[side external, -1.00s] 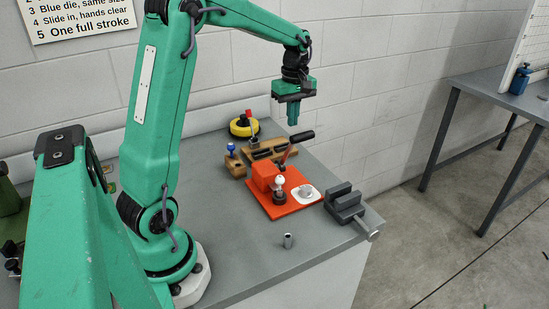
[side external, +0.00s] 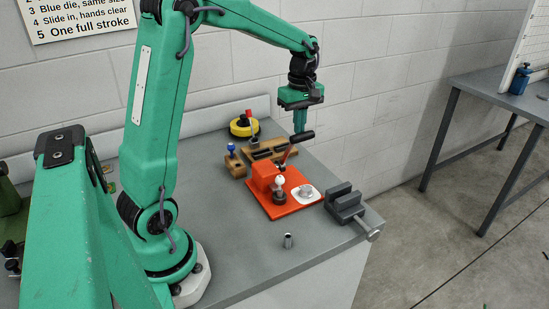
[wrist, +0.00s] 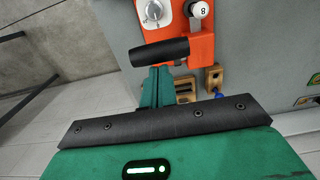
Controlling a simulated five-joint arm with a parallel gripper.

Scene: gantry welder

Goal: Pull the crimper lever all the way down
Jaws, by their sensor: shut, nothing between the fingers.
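The crimper is an orange press block on an orange base plate (side external: 283,210) on the bench. Its lever has a black grip (side external: 302,137) and slants up to the right from the block. In the wrist view the black lever grip (wrist: 160,52) lies across the view just beyond my fingers. My gripper (side external: 300,130) points down, its fingers shut and empty, with the tips close above or beside the lever grip. It also shows in the wrist view (wrist: 157,75). I cannot tell whether the fingertips touch the grip.
A dark vise (side external: 345,203) stands right of the crimper at the bench edge. A metal cylinder (side external: 288,240) stands in front on clear bench. Wooden holders (side external: 264,151) and a yellow roll (side external: 243,127) sit behind.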

